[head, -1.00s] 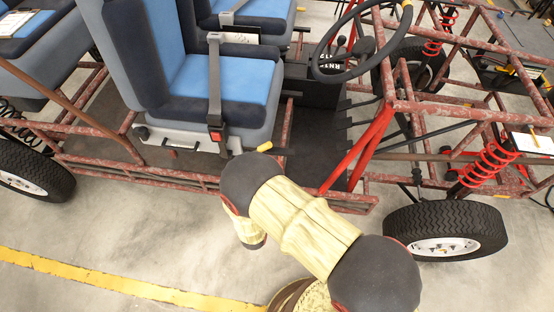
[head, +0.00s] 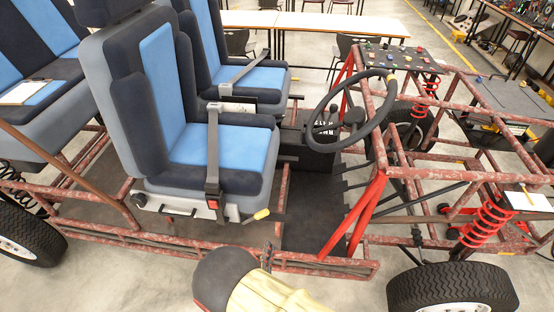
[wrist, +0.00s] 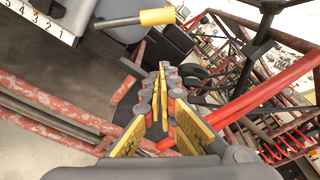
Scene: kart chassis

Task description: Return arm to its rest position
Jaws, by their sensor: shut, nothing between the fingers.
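My gripper (wrist: 163,72) shows in the wrist view with its yellow-and-grey fingers drawn together at the tips and nothing between them. It points toward the red kart frame (wrist: 50,112), seat and steering area, with no clear contact. In the head view, my arm shows at the bottom centre as a dark rounded joint and a pale yellow link, in front of the frame's lower side rail (head: 190,247). A small dark part just above the link may be my gripper, but it is too small to tell. The rest of the arm is out of frame.
A yellow-ended lever (head: 262,214) sticks out beside the blue front seat (head: 215,145); it also shows in the wrist view (wrist: 157,17). The steering wheel (head: 350,110), red strut (head: 352,220) and front wheel (head: 452,290) are to the right. Bare floor (head: 120,285) lies at lower left.

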